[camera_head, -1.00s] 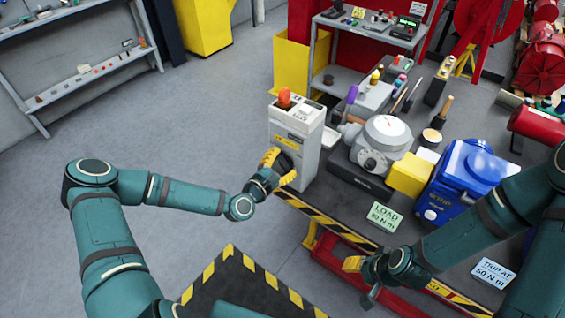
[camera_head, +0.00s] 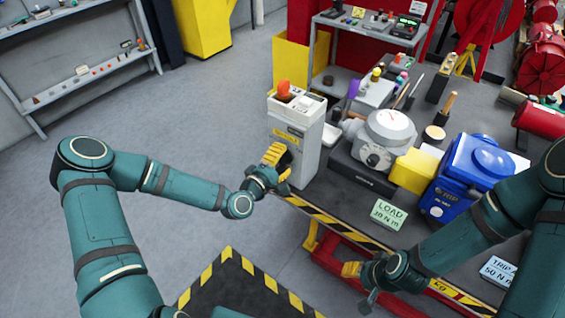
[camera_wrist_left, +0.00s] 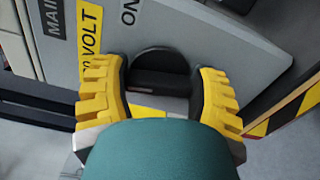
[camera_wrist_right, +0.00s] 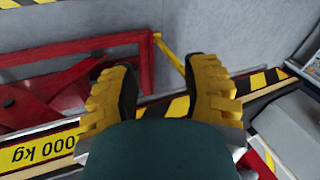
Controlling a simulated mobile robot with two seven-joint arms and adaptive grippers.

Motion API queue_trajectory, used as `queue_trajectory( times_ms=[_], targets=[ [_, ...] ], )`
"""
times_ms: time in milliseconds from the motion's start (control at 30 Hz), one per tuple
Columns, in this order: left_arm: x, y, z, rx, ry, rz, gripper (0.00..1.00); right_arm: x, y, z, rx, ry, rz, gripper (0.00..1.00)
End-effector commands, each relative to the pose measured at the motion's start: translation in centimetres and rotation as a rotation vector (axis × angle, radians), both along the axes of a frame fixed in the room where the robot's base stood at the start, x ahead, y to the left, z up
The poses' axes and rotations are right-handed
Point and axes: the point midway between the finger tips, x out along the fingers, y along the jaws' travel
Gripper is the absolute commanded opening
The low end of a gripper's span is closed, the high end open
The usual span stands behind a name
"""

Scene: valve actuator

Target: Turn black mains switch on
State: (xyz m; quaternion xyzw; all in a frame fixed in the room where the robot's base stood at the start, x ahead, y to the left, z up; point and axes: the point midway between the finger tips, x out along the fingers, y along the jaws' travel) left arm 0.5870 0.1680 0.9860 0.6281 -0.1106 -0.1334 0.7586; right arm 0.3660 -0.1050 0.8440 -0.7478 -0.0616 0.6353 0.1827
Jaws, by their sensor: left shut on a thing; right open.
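The black mains switch (camera_wrist_left: 160,70) is a round knob with a raised bar on the front of a pale grey cabinet (camera_head: 309,155). In the left wrist view its bar lies across the picture between my fingers. Parts of the labels "MAIN", "VOLT" and "ON" (camera_wrist_left: 129,12) show beside it. My left gripper (camera_head: 280,163) is shut on the switch, one yellow finger on each side. In the head view the gripper hides most of the switch. My right gripper (camera_head: 351,284) is open and empty near the bench's front edge.
An orange knob (camera_head: 284,88) stands on the cabinet's top. A grey actuator (camera_head: 389,128), a yellow block (camera_head: 414,171) and a blue motor (camera_head: 470,180) stand to its right. A "LOAD 20 N m" card (camera_head: 389,214) stands in front. The floor left of the bench is clear.

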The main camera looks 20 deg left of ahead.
Motion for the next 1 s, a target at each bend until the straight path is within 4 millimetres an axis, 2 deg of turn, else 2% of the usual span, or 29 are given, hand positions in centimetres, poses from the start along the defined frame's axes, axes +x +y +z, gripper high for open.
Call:
queue_trajectory(
  times_ms=[33,600,1000],
  targets=[
    [-0.1,0.0,-0.5,0.046,-0.012,-0.002,0.27,0.0,0.0,-0.7,-0.001,0.000,0.000,0.47],
    [-0.1,0.1,-0.8,0.548,-0.193,-0.002,0.27,-1.0,0.3,-5.0,0.002,0.023,0.018,0.47],
    [-0.1,0.2,-0.8,0.796,-0.282,-0.001,0.27,-1.8,0.4,-7.4,0.007,0.041,0.033,0.47]
  ],
)
